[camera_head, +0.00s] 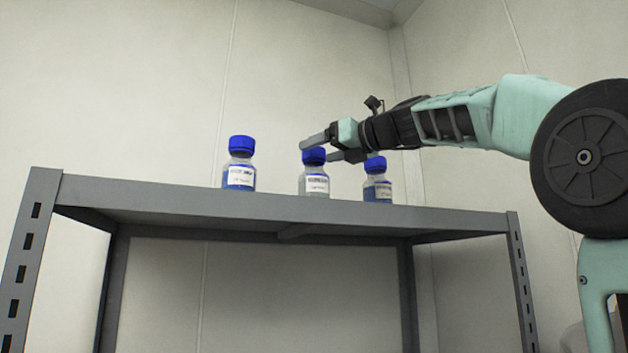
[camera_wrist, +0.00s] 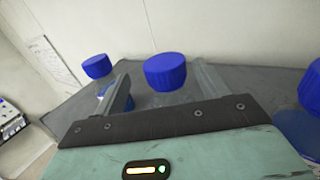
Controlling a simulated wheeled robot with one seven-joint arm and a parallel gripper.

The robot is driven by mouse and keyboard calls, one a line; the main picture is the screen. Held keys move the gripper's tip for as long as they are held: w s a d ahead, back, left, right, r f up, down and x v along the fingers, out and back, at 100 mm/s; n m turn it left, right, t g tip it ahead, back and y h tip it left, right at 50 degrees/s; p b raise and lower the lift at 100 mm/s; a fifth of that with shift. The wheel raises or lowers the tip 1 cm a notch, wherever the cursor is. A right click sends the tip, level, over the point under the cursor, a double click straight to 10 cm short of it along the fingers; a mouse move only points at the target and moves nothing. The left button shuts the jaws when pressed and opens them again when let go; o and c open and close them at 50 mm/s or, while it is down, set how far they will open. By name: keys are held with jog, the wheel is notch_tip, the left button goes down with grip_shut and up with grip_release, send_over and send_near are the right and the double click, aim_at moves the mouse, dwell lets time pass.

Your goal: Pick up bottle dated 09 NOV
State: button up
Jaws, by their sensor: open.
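Three clear bottles with blue caps and white labels stand upright on the shelf top: a left bottle (camera_head: 239,170), a middle bottle (camera_head: 314,180) and a right bottle (camera_head: 377,187). The label dates are too small to read. My gripper (camera_head: 318,147) is open at cap height by the middle bottle. In the wrist view, the middle bottle's cap (camera_wrist: 165,72) shows between the two fingers of my gripper (camera_wrist: 162,88). Another cap (camera_wrist: 97,66) lies beyond the left finger, and a third bottle (camera_wrist: 300,126) is cut off at the right edge. I cannot tell whether a finger touches a cap.
The grey metal shelf (camera_head: 150,195) has a narrow top with an open front edge. A pale wall (camera_head: 320,60) stands close behind it. There is free shelf room left of the left bottle and right of the right one. The bottles stand apart with small gaps.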

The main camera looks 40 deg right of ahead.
jog(key=x, duration=0.1)
jog(key=p+x, duration=0.1)
jog(key=x, duration=0.1)
jog(key=p+x, duration=0.1)
jog(key=shift+w+d, duration=0.3)
jog(key=shift+w, duration=0.05)
jog(key=shift+w+a+f, duration=0.1)
jog(key=shift+w, duration=0.15)
jog(key=shift+c, duration=0.3)
grip_shut()
